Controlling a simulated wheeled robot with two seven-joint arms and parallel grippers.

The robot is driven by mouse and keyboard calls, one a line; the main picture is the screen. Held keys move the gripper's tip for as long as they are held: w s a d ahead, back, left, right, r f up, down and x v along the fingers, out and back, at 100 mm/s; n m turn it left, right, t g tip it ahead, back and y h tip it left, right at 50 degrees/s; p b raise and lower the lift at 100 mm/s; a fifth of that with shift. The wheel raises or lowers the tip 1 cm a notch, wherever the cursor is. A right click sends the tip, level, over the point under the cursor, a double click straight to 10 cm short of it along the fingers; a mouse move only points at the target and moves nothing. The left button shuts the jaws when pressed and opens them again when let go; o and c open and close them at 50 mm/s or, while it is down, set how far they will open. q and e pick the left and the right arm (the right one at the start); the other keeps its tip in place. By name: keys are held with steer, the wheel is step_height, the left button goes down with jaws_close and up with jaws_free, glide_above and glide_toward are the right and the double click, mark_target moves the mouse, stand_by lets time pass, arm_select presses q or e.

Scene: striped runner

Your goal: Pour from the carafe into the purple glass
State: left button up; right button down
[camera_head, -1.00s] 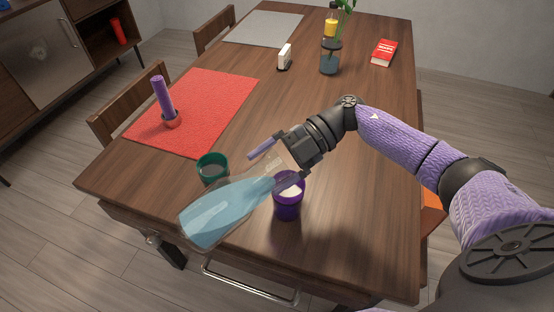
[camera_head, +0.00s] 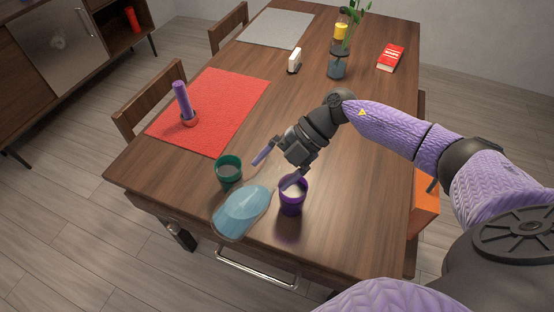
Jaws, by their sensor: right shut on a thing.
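The clear carafe (camera_head: 240,213) with blue liquid is at the table's near edge, its body toward me and lower left. My right gripper (camera_head: 278,166) is shut on the carafe; the clear neck between the fingers is hard to make out. The purple glass (camera_head: 291,199) stands upright on the table, just right of the carafe and under the right fingertip. Its inside looks pale; I cannot tell whether it holds liquid. No stream shows. I cannot tell the carafe's exact tilt. My left gripper is not in view.
A green cup (camera_head: 229,171) stands close behind the carafe. The table's middle is clear.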

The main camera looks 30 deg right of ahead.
steer(key=shift+a+r+h+p, duration=0.65)
steer(key=shift+a+r+p, duration=0.4)
steer(key=shift+p, duration=1.4)
steer(key=shift+a+r+h+p, duration=0.7)
steer(key=shift+r+p, duration=0.5)
steer(key=shift+p, duration=1.2)
steer(key=shift+a+r+h+p, duration=0.65)
steer(key=shift+a+r+p, duration=0.4)
steer(key=shift+p, duration=1.4)
steer(key=shift+a+r+p, duration=0.2)
steer(key=shift+a+p, duration=0.05)
steer(key=shift+p, duration=0.35)
steer(key=a+r+h+p, duration=0.2)
steer(key=a+h+p, duration=0.2)
steer(key=a+p, duration=0.2)
steer(key=shift+a+r+h+p, duration=0.15)
steer(key=shift+r+h+p, duration=0.15)
steer(key=shift+r, duration=0.1)
